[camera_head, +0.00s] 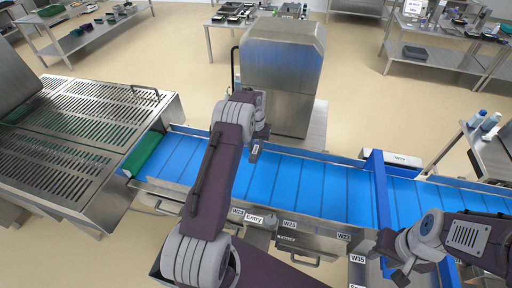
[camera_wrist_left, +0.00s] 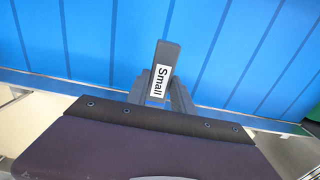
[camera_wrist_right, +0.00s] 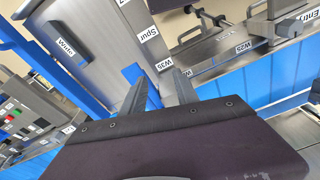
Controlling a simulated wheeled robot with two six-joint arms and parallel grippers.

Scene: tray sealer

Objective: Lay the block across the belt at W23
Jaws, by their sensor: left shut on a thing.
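My left gripper (camera_head: 259,134) is shut on a small dark grey block (camera_wrist_left: 164,72), whose white label reads "Small". The block also shows in the head view (camera_head: 255,151), above the blue belt (camera_head: 319,190). I cannot tell whether it touches the belt. A label that seems to read W23 (camera_head: 237,213) is on the belt's near side, left of the "Entry" label (camera_head: 254,219). My right gripper (camera_head: 402,272) is at the near side of the belt, right of centre. Its two fingers are apart and empty in the right wrist view (camera_wrist_right: 160,80).
A blue bar (camera_head: 378,185) crosses the belt on the right. A steel machine (camera_head: 282,75) stands behind the belt. A slotted steel table (camera_head: 65,130) adjoins the belt's left end. Labelled steel housings (camera_head: 316,242) line the near side. The belt's middle is clear.

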